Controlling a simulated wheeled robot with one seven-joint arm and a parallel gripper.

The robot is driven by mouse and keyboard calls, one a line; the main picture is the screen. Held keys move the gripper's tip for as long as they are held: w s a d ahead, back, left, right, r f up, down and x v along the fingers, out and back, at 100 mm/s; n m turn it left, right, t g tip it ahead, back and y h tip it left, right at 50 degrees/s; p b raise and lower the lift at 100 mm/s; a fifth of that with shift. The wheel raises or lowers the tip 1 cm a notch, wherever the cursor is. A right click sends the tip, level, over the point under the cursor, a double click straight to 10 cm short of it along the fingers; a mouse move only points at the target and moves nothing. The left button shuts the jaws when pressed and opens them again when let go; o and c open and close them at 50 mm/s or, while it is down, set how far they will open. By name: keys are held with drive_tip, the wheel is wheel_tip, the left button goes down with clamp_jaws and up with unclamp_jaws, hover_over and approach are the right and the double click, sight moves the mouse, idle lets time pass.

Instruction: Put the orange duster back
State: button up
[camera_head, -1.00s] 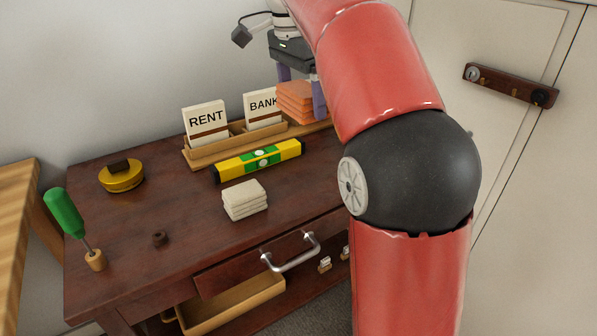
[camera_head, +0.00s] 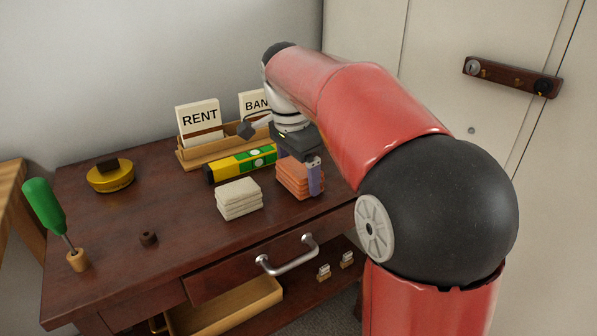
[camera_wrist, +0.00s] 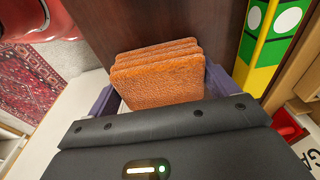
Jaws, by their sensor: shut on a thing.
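The orange duster (camera_head: 293,180) is a folded stack of orange cloth, held between the purple fingers of my gripper (camera_head: 298,178). In the head view it is at the right part of the brown desk, just right of the folded cream cloth (camera_head: 239,198). I cannot tell whether its underside touches the desk top. In the wrist view the duster (camera_wrist: 158,78) sits between the two fingers (camera_wrist: 160,88), with dark wood beyond it.
The desk drawer has a metal handle (camera_head: 288,261).

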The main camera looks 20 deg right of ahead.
sight(292, 168)
drive_tip(key=o, duration=0.7)
wheel_tip(292, 168, up, 12)
drive_tip(key=a+p, duration=0.1)
drive_tip(key=p, duration=0.2)
drive_tip(key=s+f+n+t, duration=0.2)
drive_tip(key=s+f+n, duration=0.5)
drive_tip(key=s, duration=0.4)
drive_tip(key=s+d+f+n+t+y, duration=0.1)
drive_tip(key=s+f+n+t, duration=0.2)
drive_tip(key=s+f+n, duration=0.4)
drive_tip(key=s+f, duration=0.3)
drive_tip(key=s, duration=0.1)
